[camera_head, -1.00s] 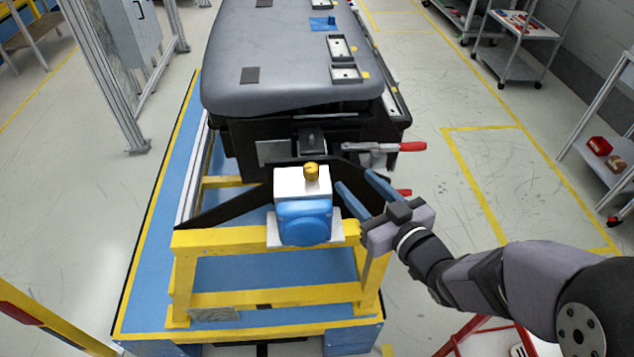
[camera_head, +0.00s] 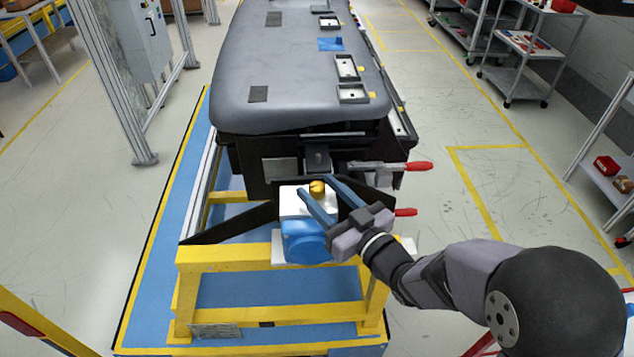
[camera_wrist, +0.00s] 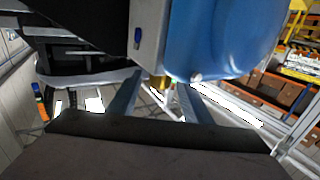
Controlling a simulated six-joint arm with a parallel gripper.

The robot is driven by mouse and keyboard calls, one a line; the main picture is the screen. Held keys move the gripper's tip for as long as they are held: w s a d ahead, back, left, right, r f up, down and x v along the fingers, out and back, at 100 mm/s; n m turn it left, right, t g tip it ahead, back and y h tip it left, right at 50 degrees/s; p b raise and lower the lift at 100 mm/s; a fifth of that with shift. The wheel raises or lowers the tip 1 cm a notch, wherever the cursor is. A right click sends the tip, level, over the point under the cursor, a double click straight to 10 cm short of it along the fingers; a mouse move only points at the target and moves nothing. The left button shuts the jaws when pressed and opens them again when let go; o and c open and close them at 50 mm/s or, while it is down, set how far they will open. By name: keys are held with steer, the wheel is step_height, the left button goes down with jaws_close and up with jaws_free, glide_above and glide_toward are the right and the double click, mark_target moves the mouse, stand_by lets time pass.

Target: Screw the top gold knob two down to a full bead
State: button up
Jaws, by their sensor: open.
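The gold knob (camera_head: 317,187) sits on top of a white block with a blue rounded front (camera_head: 303,242), at the end of the yellow frame. My gripper (camera_head: 314,183) is open, with its two blue fingers reaching in from the right, one on each side of the knob. In the wrist view the gold knob (camera_wrist: 157,82) shows partly between the spread fingers of my gripper (camera_wrist: 158,92), below the white and blue block (camera_wrist: 225,40). I cannot tell whether either finger touches the knob.
The large grey dashboard (camera_head: 300,80) stands just behind the knob. Red-handled clamps (camera_head: 418,166) stick out to its right. The yellow frame (camera_head: 225,258) and blue platform lie below. The floor to the right is open, with shelves and carts farther off.

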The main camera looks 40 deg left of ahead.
steer(key=shift+x, duration=0.9)
steer(key=c, duration=1.1)
steer(key=shift+o, duration=0.2)
steer(key=shift+f+m+t+b, duration=0.1)
steer(key=shift+m+t+b, duration=0.2)
steer(key=shift+t+b, duration=0.15)
